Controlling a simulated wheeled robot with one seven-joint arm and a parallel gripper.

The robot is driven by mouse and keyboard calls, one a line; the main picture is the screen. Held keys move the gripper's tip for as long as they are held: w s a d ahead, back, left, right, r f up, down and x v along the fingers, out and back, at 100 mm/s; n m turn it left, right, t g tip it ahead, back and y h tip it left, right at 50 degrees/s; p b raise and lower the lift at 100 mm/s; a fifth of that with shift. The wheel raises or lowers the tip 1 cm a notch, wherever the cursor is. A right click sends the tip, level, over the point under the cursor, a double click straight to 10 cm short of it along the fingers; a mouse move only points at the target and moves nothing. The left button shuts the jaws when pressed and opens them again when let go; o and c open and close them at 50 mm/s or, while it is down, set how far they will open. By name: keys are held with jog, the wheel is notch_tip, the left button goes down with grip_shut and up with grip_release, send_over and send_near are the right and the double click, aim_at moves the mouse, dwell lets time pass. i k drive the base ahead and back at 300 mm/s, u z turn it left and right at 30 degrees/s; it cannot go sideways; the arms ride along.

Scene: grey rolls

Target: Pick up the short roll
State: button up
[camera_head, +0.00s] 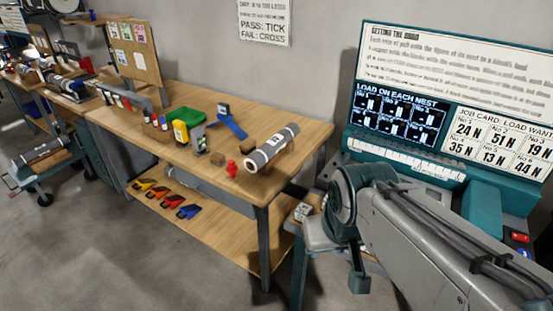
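A grey roll (272,148) with a white end, a pale label and dark bands lies at the right end of the wooden bench, beside small wooden blocks. Another grey roll (40,152) lies on a low trolley at the far left. More rolls (70,87) lie on the bench behind it, small and partly hidden. I cannot tell which roll is the short one. My arm reaches in from the lower right and bends near the bench's right end. My gripper is not visible.
The wooden bench (125,128) holds a green tray (188,119), a yellow container (181,132), a blue stand (231,121) and a red piece (231,168). Coloured clamps (166,198) lie on its lower shelf. A teal console with a screen (396,110) stands right. Floor is clear at the lower left.

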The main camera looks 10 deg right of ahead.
aim_at(254, 162)
jog(key=z, duration=0.05)
jog(key=k, duration=0.55)
jog(key=u, duration=1.15)
jog(key=i, duration=2.4)
jog(key=z, duration=1.35)
jog(key=i, duration=0.55)
jog(key=z, duration=0.6)
